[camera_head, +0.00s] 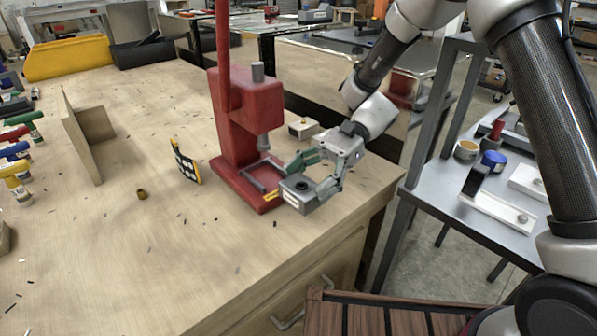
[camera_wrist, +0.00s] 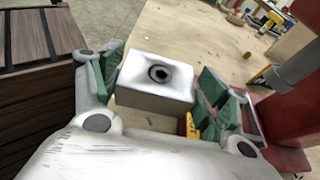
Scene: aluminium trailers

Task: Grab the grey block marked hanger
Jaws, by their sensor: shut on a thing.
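A grey block (camera_head: 298,196) with a dark round hole on top is at the front right corner of the red press base. A small label is on its side, too small to read. My gripper (camera_head: 314,174) reaches it from the upper right and is shut on it. In the wrist view the block (camera_wrist: 150,96) looks pale, with its round hole facing the camera, and sits between the green finger pads. I cannot tell whether the block touches the table.
The red press (camera_head: 237,120) stands close to the left of my gripper. A second pale block (camera_head: 303,128) lies behind it. A wooden panel (camera_head: 92,135) and a small brown ring (camera_head: 141,194) are further left. The table front is mostly clear.

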